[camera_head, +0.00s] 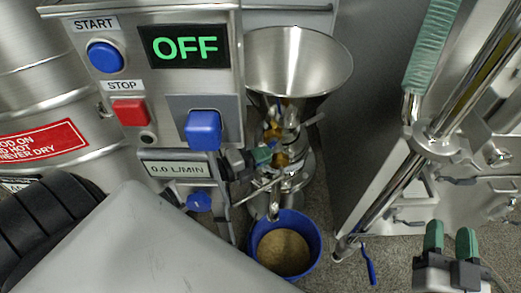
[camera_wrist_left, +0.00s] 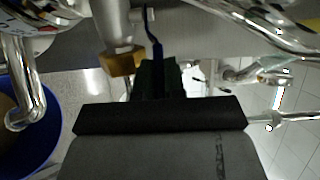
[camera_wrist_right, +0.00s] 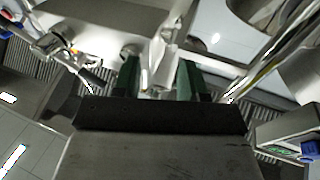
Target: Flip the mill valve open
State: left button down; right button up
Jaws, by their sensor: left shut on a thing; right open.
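The mill has a steel funnel (camera_head: 298,62) above a steel and brass body (camera_head: 280,158), in the middle of the head view. My left gripper (camera_head: 262,156) is at the left side of that body, below the funnel. In the left wrist view, a thin blue valve lever (camera_wrist_left: 151,22) runs in between the green fingers of my left gripper (camera_wrist_left: 160,75), which is shut on it beside a brass fitting (camera_wrist_left: 122,63). In the head view the lever is mostly hidden. My right gripper (camera_head: 450,240) is open and empty at the lower right, away from the mill; its fingers also show in the right wrist view (camera_wrist_right: 158,80).
The control panel display reads OFF (camera_head: 184,46); the flow display (camera_head: 176,169) reads 0.0 L/MIN. A blue bucket (camera_head: 314,258) with brown contents stands below the mill. Steel pipes (camera_head: 470,80) and a blue-handled lever (camera_head: 368,264) are at the right.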

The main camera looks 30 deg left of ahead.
pick_arm(q)
jog(key=shift+d+y, duration=0.15)
jog(key=shift+y, duration=0.15)
pick_arm(e)
jog(key=shift+d+f+g+h, duration=0.2)
jog(key=shift+f+g+h, duration=0.1)
jog(key=shift+f+g, duration=0.45)
jog(key=shift+f, duration=0.1)
pick_arm(q)
jog(key=c, duration=1.2)
grip_release()
jog(key=shift+s, duration=0.1)
jog(key=shift+s+a, duration=0.25)
jog(key=p+v, duration=0.1)
jog(key=v, duration=0.5)
jog(key=shift+s, duration=0.3)
pick_arm(e)
jog(key=f+g, duration=0.1)
jog(key=f, duration=0.1)
jog(key=s+f+g, duration=0.1)
jog(key=shift+d+g+h, duration=0.35)
jog(key=shift+d+h, duration=0.05)
pick_arm(q)
jog(key=shift+a+f, duration=0.1)
